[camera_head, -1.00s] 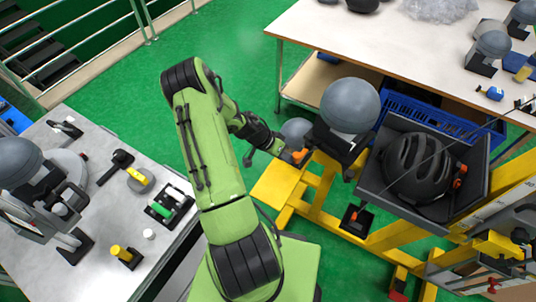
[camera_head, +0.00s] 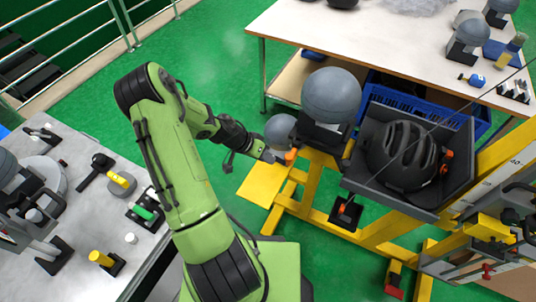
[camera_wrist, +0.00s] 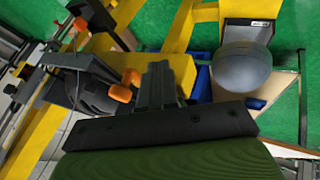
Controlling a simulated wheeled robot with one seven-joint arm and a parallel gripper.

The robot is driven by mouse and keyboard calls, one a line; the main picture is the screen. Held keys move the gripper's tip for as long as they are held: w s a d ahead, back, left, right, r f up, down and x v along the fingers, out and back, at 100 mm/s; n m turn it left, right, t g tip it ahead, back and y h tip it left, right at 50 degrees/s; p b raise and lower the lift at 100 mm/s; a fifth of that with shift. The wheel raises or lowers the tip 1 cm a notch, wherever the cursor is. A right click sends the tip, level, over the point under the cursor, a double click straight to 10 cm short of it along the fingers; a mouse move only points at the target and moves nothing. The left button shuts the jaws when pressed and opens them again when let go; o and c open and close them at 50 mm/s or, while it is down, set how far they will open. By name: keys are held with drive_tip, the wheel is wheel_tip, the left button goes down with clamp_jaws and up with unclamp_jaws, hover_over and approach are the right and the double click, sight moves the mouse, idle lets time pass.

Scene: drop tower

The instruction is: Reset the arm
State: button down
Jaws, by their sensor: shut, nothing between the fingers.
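My gripper (camera_head: 274,157) is at the end of my green arm, left of the yellow drop tower frame (camera_head: 312,190). In the wrist view the fingers (camera_wrist: 160,82) are together with nothing between them. The fingertips are close to an orange knob (camera_head: 290,155); I cannot tell whether they touch it. A grey headform ball (camera_head: 332,95) sits on a dark mount up and right of the gripper. A second grey ball (camera_head: 280,130) is partly hidden behind the gripper. A black helmet (camera_head: 402,150) lies in a dark tray (camera_head: 395,193) on the right.
A grey table (camera_head: 85,225) with tools stands at the left. A white-topped bench (camera_head: 370,50) with balls and small items stands at the back, with a blue crate (camera_head: 425,112) by its front. Green floor (camera_head: 200,60) is open behind my arm.

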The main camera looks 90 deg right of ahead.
drive_tip(key=p+v, duration=0.1)
drive_tip(key=v, duration=0.9)
drive_tip(key=shift+w+a, duration=0.15)
